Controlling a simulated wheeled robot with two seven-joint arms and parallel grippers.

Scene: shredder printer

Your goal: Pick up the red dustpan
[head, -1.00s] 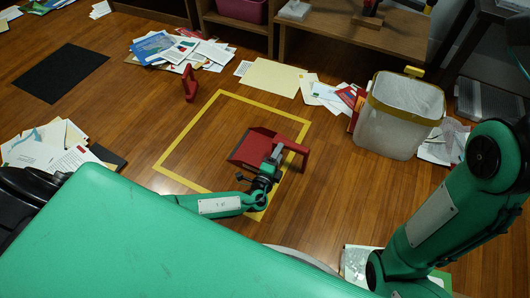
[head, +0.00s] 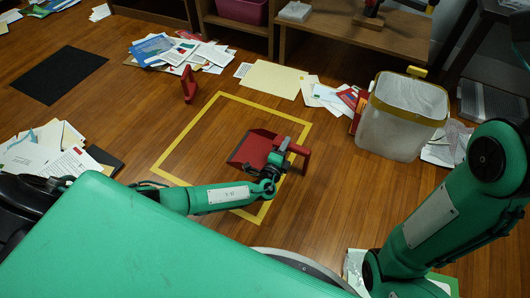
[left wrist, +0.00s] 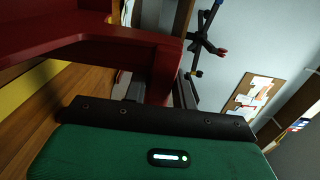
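The red dustpan (head: 255,148) lies on the wooden floor inside the yellow taped square, its pan to the left and its handle (head: 304,153) to the right. My left gripper (head: 283,147) is at the handle side of the dustpan. In the left wrist view the red dustpan (left wrist: 90,42) fills the upper left, and a red part of it comes down between the grey fingers (left wrist: 160,92). Whether the fingers press on it I cannot tell. My right arm shows at the right of the head view, but its gripper is out of view.
A small red upright object (head: 188,84) stands beyond the yellow square (head: 180,130). A clear bin with a yellow rim (head: 400,118) stands to the right. Loose papers (head: 180,50) lie at the back. Bare floor surrounds the dustpan.

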